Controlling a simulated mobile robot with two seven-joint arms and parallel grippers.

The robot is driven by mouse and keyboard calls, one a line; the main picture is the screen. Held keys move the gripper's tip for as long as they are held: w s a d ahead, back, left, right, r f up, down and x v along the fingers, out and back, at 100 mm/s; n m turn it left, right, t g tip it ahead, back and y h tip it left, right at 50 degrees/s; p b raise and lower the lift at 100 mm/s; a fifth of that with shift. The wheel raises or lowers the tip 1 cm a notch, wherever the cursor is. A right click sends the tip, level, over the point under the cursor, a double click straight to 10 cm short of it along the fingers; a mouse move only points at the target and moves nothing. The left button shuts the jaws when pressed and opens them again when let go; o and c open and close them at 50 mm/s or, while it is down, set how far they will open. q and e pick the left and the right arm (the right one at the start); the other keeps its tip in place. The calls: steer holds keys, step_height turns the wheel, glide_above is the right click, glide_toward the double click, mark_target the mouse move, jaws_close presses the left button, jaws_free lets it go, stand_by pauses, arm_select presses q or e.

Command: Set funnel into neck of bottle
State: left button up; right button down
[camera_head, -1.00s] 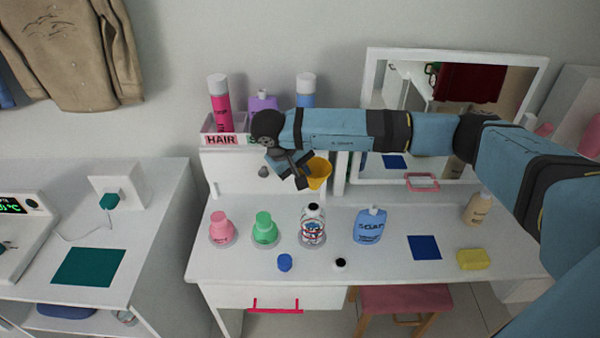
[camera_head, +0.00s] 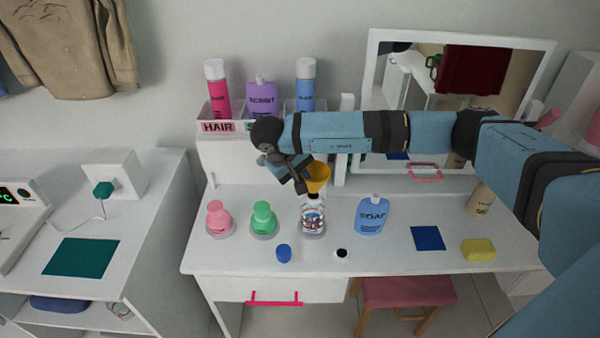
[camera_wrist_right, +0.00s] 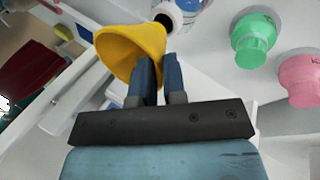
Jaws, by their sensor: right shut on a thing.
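The yellow funnel (camera_head: 318,178) is held by my right gripper (camera_head: 303,184), which is shut on it. The funnel also shows in the right wrist view (camera_wrist_right: 128,45), at the fingertips. The bottle (camera_head: 312,219), with a red, white and blue pattern, stands upright on the white table. In the head view the funnel is just above the bottle's neck and overlaps its top. In the right wrist view the bottle's dark mouth (camera_wrist_right: 163,21) shows beside the funnel, apparently clear of it. My left gripper is not in view.
A pink bottle (camera_head: 219,219) and a green bottle (camera_head: 263,219) stand left of it; a blue soap bottle (camera_head: 371,217) stands right. A blue cap (camera_head: 284,253) and a black-and-white cap (camera_head: 342,253) lie in front. A shelf with spray cans and a mirror stand behind.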

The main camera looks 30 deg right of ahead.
stand_by(1.1)
stand_by(0.4)
steer(key=shift+f+b, duration=1.25)
steer(key=shift+f, duration=0.25)
steer(key=c, duration=1.1)
jaws_free()
steer(key=v, duration=1.4)
steer(key=shift+b, duration=0.3)
steer(key=shift+f, duration=0.1)
